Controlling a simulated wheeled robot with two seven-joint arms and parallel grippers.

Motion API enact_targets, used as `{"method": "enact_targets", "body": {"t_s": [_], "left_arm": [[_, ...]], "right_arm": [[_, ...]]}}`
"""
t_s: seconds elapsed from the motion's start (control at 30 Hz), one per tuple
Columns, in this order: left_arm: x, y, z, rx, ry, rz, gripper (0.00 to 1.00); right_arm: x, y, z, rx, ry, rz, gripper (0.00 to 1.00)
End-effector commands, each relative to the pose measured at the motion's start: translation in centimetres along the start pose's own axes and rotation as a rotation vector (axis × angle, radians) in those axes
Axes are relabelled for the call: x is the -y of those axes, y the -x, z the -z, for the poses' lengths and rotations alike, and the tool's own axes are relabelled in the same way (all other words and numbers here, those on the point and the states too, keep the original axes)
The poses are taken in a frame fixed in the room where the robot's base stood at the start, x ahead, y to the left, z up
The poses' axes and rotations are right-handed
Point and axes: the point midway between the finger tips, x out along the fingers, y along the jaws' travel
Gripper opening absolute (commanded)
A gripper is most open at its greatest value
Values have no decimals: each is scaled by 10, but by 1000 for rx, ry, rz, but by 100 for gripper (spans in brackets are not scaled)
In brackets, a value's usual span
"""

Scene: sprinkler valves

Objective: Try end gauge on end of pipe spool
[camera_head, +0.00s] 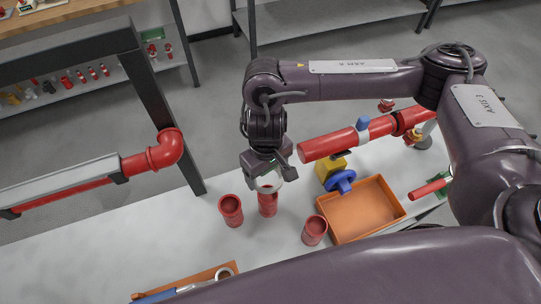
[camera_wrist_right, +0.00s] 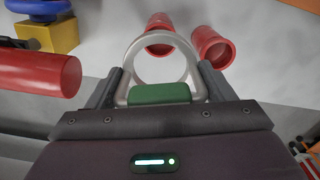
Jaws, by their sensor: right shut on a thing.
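My right gripper (camera_head: 268,168) is shut on the end gauge, a pale ring (camera_head: 268,183) with a green grip (camera_wrist_right: 160,93). In the wrist view the ring (camera_wrist_right: 193,62) extends beyond the jaws, its opening empty. The pipe spool (camera_head: 335,143) is a red pipe lying roughly level, propped above the table by a yellow block (camera_head: 329,167) with a blue part. Its near end faces the gripper, which is to the left of it and apart from it. The spool's end (camera_wrist_right: 68,76) shows at left in the wrist view. My left gripper is not in view.
Red fittings (camera_head: 231,211) (camera_head: 315,231) stand on the grey table, another (camera_head: 267,206) just below the gauge. An orange tray (camera_head: 360,212) lies right of them. A fixed red pipe with elbow (camera_head: 165,152) and a dark post (camera_head: 165,100) stand to the left.

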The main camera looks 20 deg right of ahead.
Motion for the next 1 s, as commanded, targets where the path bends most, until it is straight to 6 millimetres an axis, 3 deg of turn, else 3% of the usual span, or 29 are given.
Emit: {"method": "enact_targets", "body": {"t_s": [0.43, 1.0], "left_arm": [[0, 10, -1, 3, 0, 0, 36], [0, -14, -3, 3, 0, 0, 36]], "right_arm": [[0, 3, 0, 1, -1, 2, 47], [0, -55, 0, 1, -1, 2, 47]]}}
